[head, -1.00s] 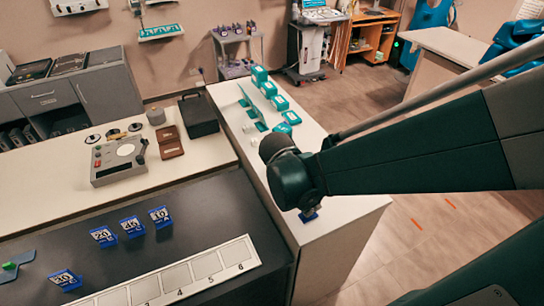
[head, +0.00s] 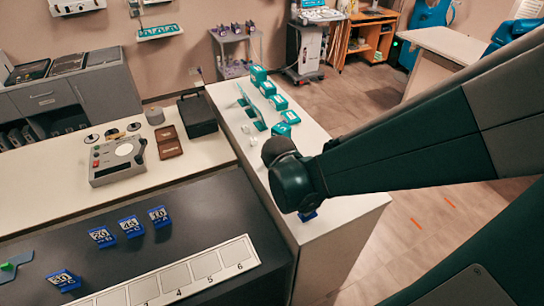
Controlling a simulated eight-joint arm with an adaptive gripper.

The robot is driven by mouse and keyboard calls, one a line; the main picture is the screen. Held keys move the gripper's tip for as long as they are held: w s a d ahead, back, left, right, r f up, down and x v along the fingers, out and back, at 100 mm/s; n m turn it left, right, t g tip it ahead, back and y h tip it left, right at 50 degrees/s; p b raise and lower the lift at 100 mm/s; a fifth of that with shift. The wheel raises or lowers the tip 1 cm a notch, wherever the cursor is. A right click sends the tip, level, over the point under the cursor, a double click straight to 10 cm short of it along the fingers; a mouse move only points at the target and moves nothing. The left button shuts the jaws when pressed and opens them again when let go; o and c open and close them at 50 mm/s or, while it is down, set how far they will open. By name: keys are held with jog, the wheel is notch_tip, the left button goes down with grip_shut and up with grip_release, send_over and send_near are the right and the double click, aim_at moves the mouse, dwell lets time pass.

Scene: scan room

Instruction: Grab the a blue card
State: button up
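Several blue cards with white printed faces stand on the dark counter (head: 222,208) at lower left. Three form a slanting row: the left card (head: 102,237), the middle card (head: 131,227) and the right card (head: 159,217). Another blue card (head: 64,279) is nearer the front. A small blue thing (head: 308,215) shows at the white counter's edge, mostly hidden under my dark green arm; I cannot tell if it is a card. My gripper is not visible; only my arm's links and a rounded joint show, at right.
A white strip with numbered squares (head: 207,265) lies in front of the cards. A green piece (head: 8,267) is at far left. A grey device (head: 118,160) and teal boxes (head: 290,117) stand on white counters. My arm covers the right side.

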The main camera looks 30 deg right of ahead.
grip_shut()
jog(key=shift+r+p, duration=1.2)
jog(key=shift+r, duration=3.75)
